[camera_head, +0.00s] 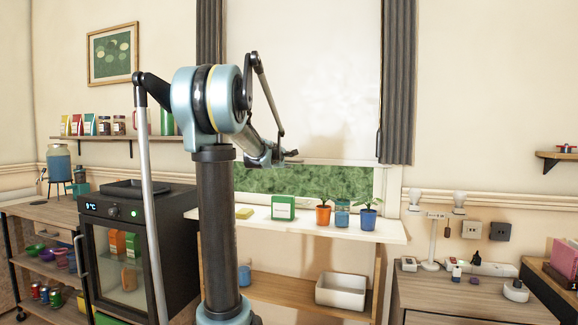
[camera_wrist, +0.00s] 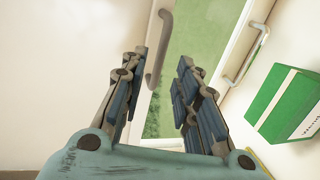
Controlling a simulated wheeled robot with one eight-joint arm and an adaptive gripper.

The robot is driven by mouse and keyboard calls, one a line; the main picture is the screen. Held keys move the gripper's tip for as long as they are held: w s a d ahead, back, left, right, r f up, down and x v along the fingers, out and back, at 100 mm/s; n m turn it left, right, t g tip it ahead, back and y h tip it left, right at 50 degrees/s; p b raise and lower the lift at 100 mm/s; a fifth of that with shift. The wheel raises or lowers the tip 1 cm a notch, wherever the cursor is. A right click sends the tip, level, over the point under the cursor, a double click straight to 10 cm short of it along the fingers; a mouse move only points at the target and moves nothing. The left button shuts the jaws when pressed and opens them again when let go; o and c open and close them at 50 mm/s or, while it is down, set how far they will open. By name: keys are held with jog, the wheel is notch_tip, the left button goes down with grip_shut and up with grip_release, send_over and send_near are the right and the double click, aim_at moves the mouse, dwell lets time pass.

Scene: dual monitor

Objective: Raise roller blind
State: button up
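The white roller blind (camera_head: 300,80) is drawn down over most of the window, with a green outdoor strip (camera_head: 300,180) below its lower edge. In the wrist view the blind (camera_wrist: 60,60) fills the left side, and a curved grey handle (camera_wrist: 165,28) shows near its edge. My gripper (camera_head: 282,155) is at the blind's lower edge in the head view. In the wrist view my gripper (camera_wrist: 162,57) is open, with its fingers apart and the handle near and partly between the fingertips. I cannot tell whether they touch it.
A second curved handle (camera_wrist: 249,50) is on the window frame. A white sill shelf (camera_head: 390,230) below holds a green box (camera_head: 283,208), an orange pot (camera_head: 323,215) and blue pots. Grey curtains (camera_head: 398,80) flank the window. A black fridge (camera_head: 130,250) stands left.

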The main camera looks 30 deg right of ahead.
jog(key=shift+x, duration=3.05)
grip_shut()
